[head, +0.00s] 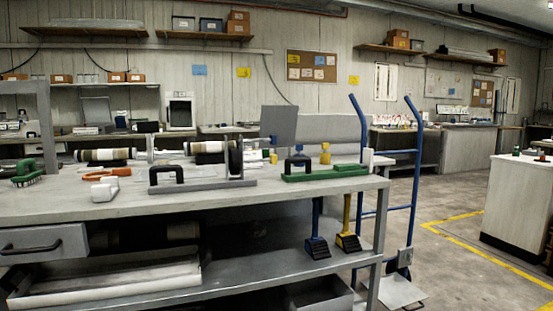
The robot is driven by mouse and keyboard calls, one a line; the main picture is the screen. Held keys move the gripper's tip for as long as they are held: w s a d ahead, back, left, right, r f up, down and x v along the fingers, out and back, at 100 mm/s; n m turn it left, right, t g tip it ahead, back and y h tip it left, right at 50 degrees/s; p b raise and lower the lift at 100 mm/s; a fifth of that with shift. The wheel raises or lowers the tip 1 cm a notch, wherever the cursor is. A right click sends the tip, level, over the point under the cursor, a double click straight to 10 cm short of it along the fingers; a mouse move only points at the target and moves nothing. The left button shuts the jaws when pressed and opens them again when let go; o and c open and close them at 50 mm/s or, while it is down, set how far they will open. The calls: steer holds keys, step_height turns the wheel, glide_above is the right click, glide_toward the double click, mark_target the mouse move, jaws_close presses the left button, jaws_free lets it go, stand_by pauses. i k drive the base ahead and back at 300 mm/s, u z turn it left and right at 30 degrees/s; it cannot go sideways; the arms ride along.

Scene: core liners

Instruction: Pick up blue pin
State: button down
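A small blue piece (299,149), which looks like the blue pin, stands upright near the right part of the workbench top. Its lower part is hidden behind the dark handle of a green-based tool (326,173). A similar yellow piece (325,154) stands just to its right. A smaller yellow piece (273,157) is to its left. My gripper is not in view.
The grey workbench (110,206) also holds a grey fixture with a black handle (203,184), striped core tubes (105,155), orange-handled pliers (107,174) and a green brush (27,174). A blue hand truck (383,213) stands at its right end. Open floor lies farther right.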

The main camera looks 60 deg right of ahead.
mark_target(299, 147)
steer(key=z, duration=2.2)
steer(key=k, duration=0.5)
steer(key=z, duration=0.8)
steer(key=i, duration=1.15)
steer(key=u, duration=0.05)
